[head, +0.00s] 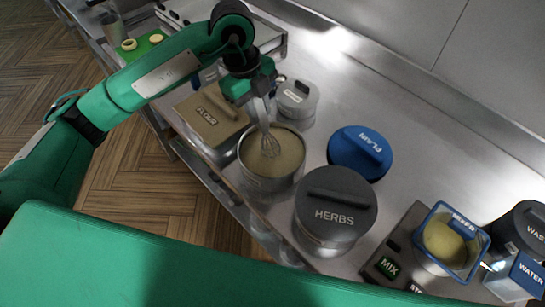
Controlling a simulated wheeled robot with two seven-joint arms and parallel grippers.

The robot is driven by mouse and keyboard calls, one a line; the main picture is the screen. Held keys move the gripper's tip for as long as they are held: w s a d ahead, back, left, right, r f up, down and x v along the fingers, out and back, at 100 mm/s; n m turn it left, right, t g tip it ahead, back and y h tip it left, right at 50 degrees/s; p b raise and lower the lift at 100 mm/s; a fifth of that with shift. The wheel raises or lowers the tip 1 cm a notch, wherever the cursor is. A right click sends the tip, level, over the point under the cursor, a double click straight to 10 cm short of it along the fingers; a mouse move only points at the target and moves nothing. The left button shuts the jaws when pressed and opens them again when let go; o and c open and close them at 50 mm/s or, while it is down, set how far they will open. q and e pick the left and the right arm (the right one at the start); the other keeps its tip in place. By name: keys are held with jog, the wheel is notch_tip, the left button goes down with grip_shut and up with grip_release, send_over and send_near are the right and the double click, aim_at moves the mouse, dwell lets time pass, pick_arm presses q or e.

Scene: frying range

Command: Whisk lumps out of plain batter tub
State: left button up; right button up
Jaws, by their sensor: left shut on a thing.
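An open, round metal tub (249,182) of beige batter stands in the middle of the steel counter. A blue lid (350,158) marked PLAIN lies to its right. A wire whisk (268,138) stands nearly upright in the tub, with its lower wires in or at the batter (284,163). My left gripper (258,90) is above the tub, shut on the whisk's handle. I cannot tell whether the batter has lumps. My right gripper is not in view.
A box marked FLOUR (208,118) stands left of the tub, a lidded grey container (297,100) behind it. A tub with a dark HERBS lid (335,205) is close on the right. Further right are a MIX machine (388,262), a blue-rimmed container (480,240) and a WATER box (525,270).

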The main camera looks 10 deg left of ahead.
pick_arm(q)
jog(key=shift+r+p, duration=2)
jog(key=shift+r, duration=1.5)
jog(key=shift+r+p, duration=1.5)
jog(key=shift+r, duration=0.95)
